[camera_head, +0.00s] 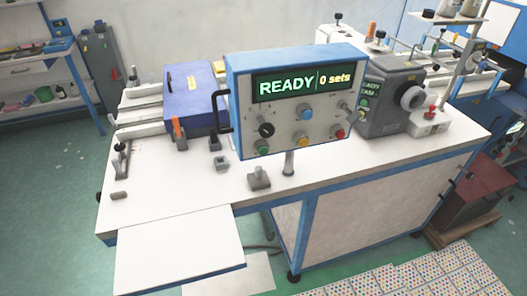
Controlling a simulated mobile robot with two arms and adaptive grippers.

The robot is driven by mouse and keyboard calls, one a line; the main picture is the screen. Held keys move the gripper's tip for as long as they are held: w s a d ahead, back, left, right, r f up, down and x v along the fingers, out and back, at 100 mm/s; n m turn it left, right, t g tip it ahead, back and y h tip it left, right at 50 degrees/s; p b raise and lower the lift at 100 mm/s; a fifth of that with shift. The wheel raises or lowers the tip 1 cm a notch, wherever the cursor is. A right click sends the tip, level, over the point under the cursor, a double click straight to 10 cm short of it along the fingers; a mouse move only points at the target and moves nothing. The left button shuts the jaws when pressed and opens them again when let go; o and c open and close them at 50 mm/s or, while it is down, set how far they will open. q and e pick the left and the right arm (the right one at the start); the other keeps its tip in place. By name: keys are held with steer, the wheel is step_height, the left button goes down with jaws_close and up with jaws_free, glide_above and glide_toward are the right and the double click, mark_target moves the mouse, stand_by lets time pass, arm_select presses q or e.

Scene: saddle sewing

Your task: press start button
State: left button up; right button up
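A blue and grey control box (294,100) stands on a post above the white machine table. Its green display (303,84) reads "READY" and "0 sets". On its front panel are a green button (262,151), a yellow button (303,142), a red button (340,134), a blue knob (306,113) and a black knob (266,130). The labels beside them are too small to read, so I cannot tell from text which is start. Neither of my grippers is in view, and nothing covers the panel.
The white table (180,190) has a blue machine housing (192,97) behind the box and a grey motor unit (385,100) to its right. A small grey block with a knob (260,180) sits below the box. Green floor (40,200) is clear at left.

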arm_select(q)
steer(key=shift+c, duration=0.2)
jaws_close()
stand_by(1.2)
